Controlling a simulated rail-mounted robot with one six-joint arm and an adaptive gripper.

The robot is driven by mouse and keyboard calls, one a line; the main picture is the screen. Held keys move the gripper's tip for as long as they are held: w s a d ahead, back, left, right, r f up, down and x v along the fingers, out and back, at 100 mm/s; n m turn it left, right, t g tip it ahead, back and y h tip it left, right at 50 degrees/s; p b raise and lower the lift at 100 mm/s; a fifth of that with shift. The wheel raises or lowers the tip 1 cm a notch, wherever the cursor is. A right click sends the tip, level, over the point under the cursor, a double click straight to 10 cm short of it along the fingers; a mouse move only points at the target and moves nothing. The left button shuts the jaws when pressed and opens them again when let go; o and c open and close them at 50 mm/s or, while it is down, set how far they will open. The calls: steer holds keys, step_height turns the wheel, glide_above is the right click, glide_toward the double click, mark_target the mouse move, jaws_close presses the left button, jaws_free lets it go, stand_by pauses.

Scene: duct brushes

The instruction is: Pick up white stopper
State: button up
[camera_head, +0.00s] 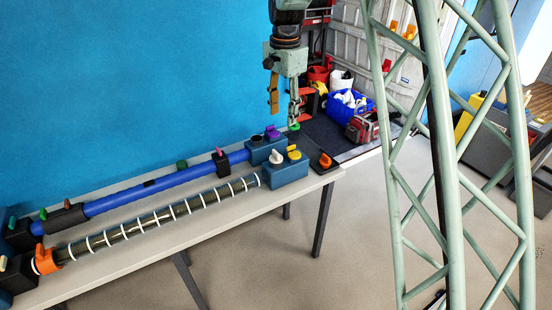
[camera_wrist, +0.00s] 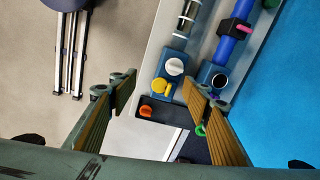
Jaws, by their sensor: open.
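The white stopper (camera_head: 275,157) is a round knob with a raised grip. It sits on the blue-grey end block (camera_head: 291,173) of the ringed duct, near the table's right end. It also shows in the wrist view (camera_wrist: 175,66), at the top centre, just beyond the tip of the right finger. My gripper (camera_head: 283,107) hangs above and behind the block, apart from the stopper. In the wrist view my gripper (camera_wrist: 157,88) has its fingers spread wide, with nothing between them.
A yellow knob (camera_head: 294,153) sits beside the stopper, with an orange one (camera_head: 325,160) further right. A purple knob (camera_head: 271,132) and a green piece (camera_head: 294,127) are near. A blue bin (camera_head: 348,108) stands behind. My green lattice frame crosses the right side.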

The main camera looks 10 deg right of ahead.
steer(key=m+p, duration=0.2)
glide_above(276, 152)
step_height(276, 152, down, 9)
steer(key=shift+g, duration=0.3)
steer(key=shift+f, duration=0.1)
steer(key=shift+f, duration=4.15)
steer(key=shift+f, duration=0.1)
steer(key=shift+f+p, duration=0.35)
steer(key=shift+f, duration=2.15)
steer(key=shift+c, duration=0.3)
steer(key=c, duration=0.9)
